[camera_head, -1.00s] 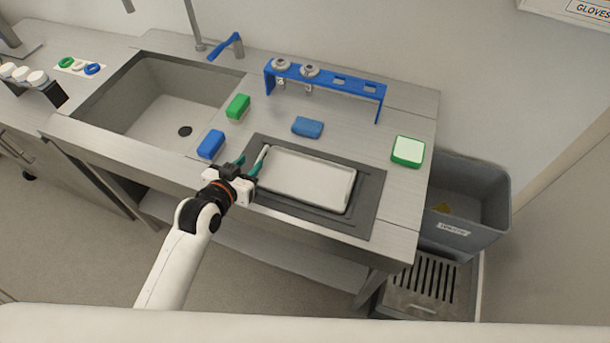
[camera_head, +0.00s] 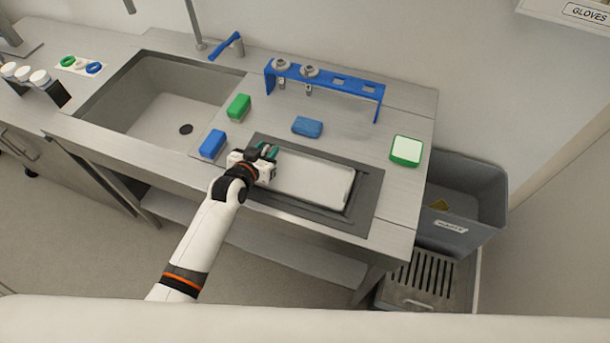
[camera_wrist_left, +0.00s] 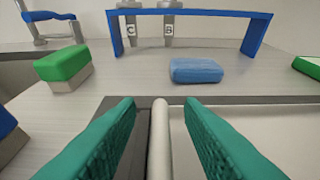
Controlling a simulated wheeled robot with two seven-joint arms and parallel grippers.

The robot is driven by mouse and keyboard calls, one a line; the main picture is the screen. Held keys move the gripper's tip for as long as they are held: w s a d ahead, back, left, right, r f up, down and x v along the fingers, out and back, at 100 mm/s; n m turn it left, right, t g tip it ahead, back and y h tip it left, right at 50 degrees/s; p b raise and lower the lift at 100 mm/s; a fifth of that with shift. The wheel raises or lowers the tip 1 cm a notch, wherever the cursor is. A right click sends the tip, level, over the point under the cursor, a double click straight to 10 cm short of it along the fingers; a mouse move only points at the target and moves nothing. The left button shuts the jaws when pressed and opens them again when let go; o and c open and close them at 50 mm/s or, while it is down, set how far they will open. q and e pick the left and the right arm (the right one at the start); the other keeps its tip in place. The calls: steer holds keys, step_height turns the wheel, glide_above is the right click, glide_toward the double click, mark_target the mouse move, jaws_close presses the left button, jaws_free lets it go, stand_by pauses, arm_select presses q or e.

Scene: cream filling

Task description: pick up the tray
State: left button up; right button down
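The tray (camera_head: 318,181) is a shallow pale metal tray lying flat on a dark grey mat (camera_head: 368,204) on the steel counter. My left gripper (camera_head: 268,153) is at the tray's left side in the head view and hides part of that edge. In the left wrist view the two green fingers (camera_wrist_left: 160,135) are apart. The tray's rim (camera_wrist_left: 160,140) runs between them, with a gap on both sides. The tray's inside (camera_wrist_left: 225,125) shows to the right, partly behind the right finger. My right gripper is not in view.
A blue sponge (camera_head: 307,127) and a blue rack (camera_head: 325,85) with two nozzles stand behind the tray. Green (camera_head: 238,107) and blue (camera_head: 212,144) blocks are left, by the sink (camera_head: 160,100). A green-edged white box (camera_head: 407,151) is right, near a grey bin (camera_head: 465,205).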

arm_select(q)
jaws_close()
